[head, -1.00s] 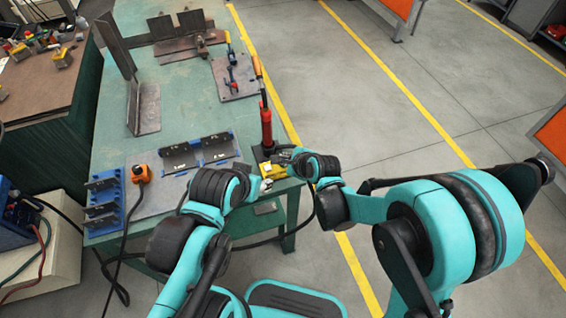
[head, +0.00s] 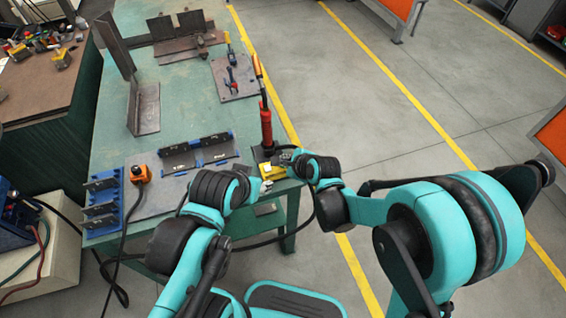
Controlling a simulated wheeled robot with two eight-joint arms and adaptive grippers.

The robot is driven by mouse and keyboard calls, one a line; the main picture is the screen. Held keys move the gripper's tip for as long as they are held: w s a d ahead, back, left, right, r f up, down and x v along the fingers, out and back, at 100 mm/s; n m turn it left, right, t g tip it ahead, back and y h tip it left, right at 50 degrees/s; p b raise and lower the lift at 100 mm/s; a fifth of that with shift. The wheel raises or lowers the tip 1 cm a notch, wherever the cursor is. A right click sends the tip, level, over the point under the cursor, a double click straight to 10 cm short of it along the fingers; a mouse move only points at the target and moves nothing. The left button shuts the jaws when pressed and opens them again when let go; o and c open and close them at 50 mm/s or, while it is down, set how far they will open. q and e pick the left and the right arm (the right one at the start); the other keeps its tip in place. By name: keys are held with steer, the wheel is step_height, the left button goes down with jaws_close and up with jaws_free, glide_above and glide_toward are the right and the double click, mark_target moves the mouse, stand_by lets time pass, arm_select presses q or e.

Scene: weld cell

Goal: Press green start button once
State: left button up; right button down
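A small yellow box (head: 273,172) sits at the front right corner of the green table, between my two wrists. I cannot make out a green button on it; its top is small and partly covered. My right gripper (head: 284,157) is at the box's upper right edge, dark and small; I cannot tell whether it touches the box or how its fingers stand. My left gripper (head: 263,184) is low at the box's lower left side, mostly hidden by my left wrist, and its fingers cannot be made out.
A red and black torch (head: 266,122) stands just behind the box. The green table (head: 187,92) also bears blue fixtures (head: 199,152), an orange box with a black knob (head: 140,173) and steel plates (head: 145,107).

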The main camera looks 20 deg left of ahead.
steer(key=shift+r+p, duration=0.5)
steer(key=shift+r, duration=0.35)
steer(key=shift+r+p, duration=1.95)
steer(key=shift+r, duration=0.55)
